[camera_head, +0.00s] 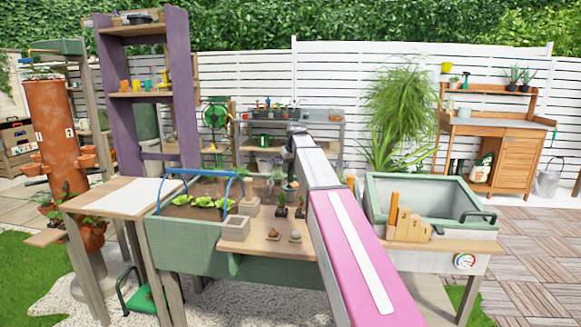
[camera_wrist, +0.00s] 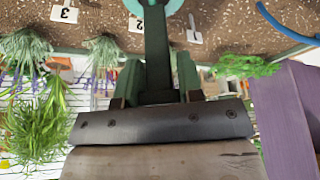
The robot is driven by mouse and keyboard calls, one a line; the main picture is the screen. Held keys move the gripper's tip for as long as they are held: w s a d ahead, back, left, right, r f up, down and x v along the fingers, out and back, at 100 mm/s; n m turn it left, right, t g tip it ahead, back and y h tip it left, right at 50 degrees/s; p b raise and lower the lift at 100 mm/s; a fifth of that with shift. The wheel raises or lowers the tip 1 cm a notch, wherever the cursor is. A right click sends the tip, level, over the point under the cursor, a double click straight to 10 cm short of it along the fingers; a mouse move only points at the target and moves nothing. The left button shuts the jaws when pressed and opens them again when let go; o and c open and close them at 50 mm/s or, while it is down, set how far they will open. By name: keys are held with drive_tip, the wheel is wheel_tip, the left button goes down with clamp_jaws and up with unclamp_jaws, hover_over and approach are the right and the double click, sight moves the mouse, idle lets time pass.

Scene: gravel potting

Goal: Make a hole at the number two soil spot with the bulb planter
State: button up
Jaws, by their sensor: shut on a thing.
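In the wrist view my gripper (camera_wrist: 158,82) is shut on the bulb planter (camera_wrist: 155,50), whose dark shaft runs up between the fingers to a teal round part (camera_wrist: 153,6) at the picture's top edge. Brown soil (camera_wrist: 100,22) lies along the top of that view. A white tag with a 2 (camera_wrist: 135,24) stands beside the teal part, and a tag with a 3 (camera_wrist: 64,13) is further left. The number two soil spot itself cannot be made out, nor whether the planter touches soil. In the head view my arm covers most of the gripper and tool.
A third pale tag (camera_wrist: 194,36) and a blue hoop (camera_wrist: 285,22) show in the wrist view. In the head view, lettuce (camera_head: 205,202) grows under blue hoops. Wooden blocks (camera_head: 408,226) stand before a grey-green basin (camera_head: 420,188). A purple shelf (camera_head: 182,85) rises at left.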

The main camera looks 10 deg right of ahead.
sight(291, 174)
drive_tip(key=shift+f, duration=3)
drive_tip(key=shift+r, duration=0.15)
drive_tip(key=shift+r, duration=4.95)
drive_tip(key=shift+r, duration=2.5)
